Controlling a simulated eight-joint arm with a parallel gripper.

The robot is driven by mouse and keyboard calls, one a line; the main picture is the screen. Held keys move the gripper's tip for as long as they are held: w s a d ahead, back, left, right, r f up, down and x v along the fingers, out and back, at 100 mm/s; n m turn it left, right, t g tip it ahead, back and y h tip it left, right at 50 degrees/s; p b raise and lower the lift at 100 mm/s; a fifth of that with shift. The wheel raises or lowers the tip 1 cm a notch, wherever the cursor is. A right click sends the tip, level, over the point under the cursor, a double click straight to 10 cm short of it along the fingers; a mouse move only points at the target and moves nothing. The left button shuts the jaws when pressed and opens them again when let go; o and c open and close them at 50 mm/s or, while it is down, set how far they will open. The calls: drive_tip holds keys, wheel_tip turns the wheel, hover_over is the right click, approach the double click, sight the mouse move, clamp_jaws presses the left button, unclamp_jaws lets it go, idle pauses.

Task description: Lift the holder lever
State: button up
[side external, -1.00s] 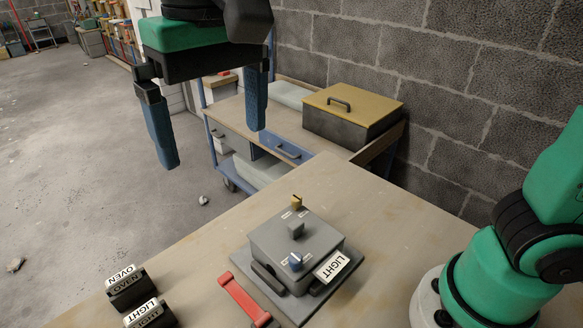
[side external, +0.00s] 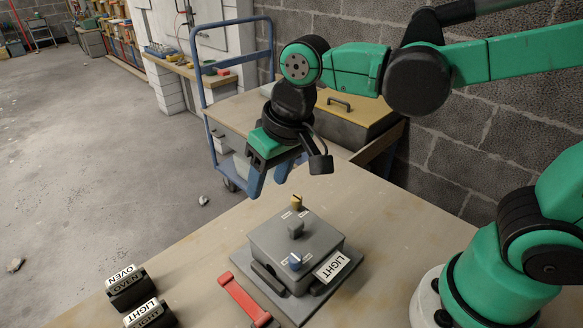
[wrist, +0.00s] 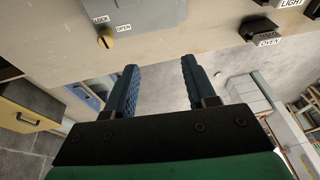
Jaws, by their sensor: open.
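A red lever bar (side external: 244,299) with dark ends lies low along the left front side of a grey control box (side external: 278,235); it looks like the holder lever. My gripper (side external: 268,184) is open and empty, above the table behind the box. In the wrist view, its blue fingers (wrist: 159,68) are apart with nothing between them. The red lever is not in that view.
Black holders with OVEN (side external: 130,290) and LIGHT (side external: 148,317) labels stand at the table's left edge. A blue trolley (side external: 212,110) with a yellow-lidded box (side external: 365,108) is behind the table (side external: 400,235). The tabletop right of the control box is clear.

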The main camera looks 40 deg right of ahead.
sight(225, 277)
drive_tip(key=a+f+g, duration=0.1)
drive_tip(key=a, duration=0.2)
drive_tip(key=a+f+g, duration=0.1)
drive_tip(key=a, duration=0.2)
drive_tip(key=a+f+g+h, duration=0.1)
drive_tip(key=a, duration=0.2)
drive_tip(key=shift+s+a, duration=0.35)
drive_tip(key=shift+a, duration=0.05)
drive_tip(key=shift+f, duration=4.05)
drive_tip(key=c, duration=0.7)
